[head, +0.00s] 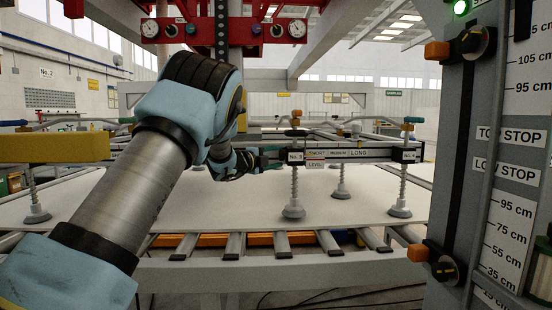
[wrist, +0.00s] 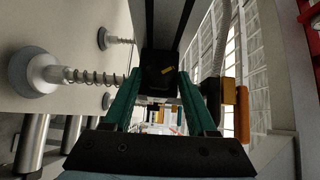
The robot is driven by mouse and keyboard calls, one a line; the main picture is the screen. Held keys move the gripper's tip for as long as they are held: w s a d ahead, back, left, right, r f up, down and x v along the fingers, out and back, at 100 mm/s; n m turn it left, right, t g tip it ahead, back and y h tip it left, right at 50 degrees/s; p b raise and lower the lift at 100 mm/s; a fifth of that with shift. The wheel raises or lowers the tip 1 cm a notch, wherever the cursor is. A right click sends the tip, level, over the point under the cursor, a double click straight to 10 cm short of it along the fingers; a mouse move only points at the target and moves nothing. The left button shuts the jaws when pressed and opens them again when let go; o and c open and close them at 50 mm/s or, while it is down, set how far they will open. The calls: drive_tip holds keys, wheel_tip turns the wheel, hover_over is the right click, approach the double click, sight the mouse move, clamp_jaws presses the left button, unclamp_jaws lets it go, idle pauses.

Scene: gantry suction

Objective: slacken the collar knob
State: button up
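My gripper (head: 272,159) is at the crossbar, just left of the collar marked No. 3 (head: 295,156). Its two teal fingers (wrist: 160,82) stand apart in the wrist view. A dark knob (wrist: 156,62) with a yellow mark shows straight ahead between the fingertips. I take it to be the collar knob; I cannot tell whether the fingers touch it. The knob is not distinct in the head view. A spring suction cup (head: 293,207) hangs under the collar, also seen in the wrist view (wrist: 38,75), its pad at the pale sheet.
The beam scale reads short, medium, long (head: 337,153). Other suction cups (head: 399,208) stand along the pale sheet (head: 240,203). A grey post (head: 505,135) with stop labels and orange-tipped stops rises at right. In the wrist view, an orange handle (wrist: 242,112) is right of the fingers.

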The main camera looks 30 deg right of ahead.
clamp_jaws()
drive_tip(key=shift+r+p, duration=0.15)
drive_tip(key=shift+p, duration=0.35)
drive_tip(key=n+g+y+p, duration=0.1)
drive_tip(key=n+y+p, duration=0.1)
drive_tip(key=p, duration=0.7)
drive_tip(key=r+n+g+y+p, duration=0.1)
drive_tip(key=n+y+p, duration=0.1)
drive_tip(key=p, duration=0.8)
drive_tip(key=shift+w+g, duration=0.2)
drive_tip(key=shift+g, duration=0.2)
drive_tip(key=shift+f+p, duration=0.1)
drive_tip(key=shift+p, duration=0.4)
